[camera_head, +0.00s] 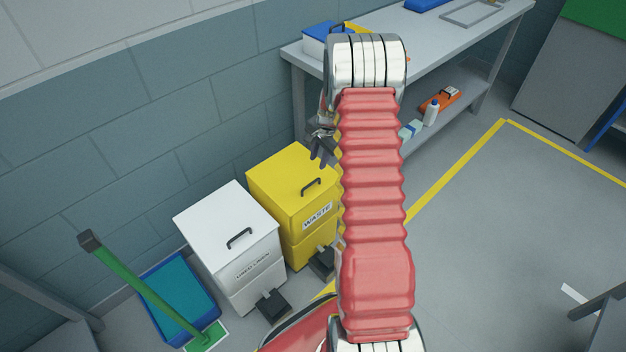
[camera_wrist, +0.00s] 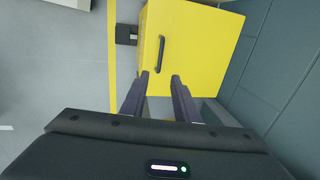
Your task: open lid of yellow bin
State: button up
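The yellow bin (camera_head: 275,190) with a "WASTE" label stands against the wall. Its lid is shut and carries a dark handle (camera_head: 311,186). In the wrist view the bin's yellow lid (camera_wrist: 205,45) fills the top middle, with the handle (camera_wrist: 161,52) standing upright in the picture. My gripper (camera_wrist: 160,77) is open and empty, its two fingers apart just below the handle's near end in the picture. In the head view my gripper (camera_head: 319,152) shows above the bin's back right, partly hidden behind my arm. No contact with the handle shows.
A white bin (camera_head: 225,225) stands left of the yellow one. Farther left are a blue tray (camera_head: 180,290) and a green-handled tool (camera_head: 145,288). A grey workbench (camera_head: 440,45) stands behind. A dark pedal (camera_wrist: 126,34) juts from the yellow bin's front. Floor at right is clear.

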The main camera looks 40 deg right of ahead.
aim_at(312, 183)
jog(key=w+f, duration=0.1)
jog(key=f, duration=0.8)
jog(key=w+f, duration=0.1)
jog(key=f, duration=0.3)
jog(key=shift+w+a+f, duration=0.2)
jog(key=shift+w, duration=0.15)
grip_shut()
dwell(0.5)
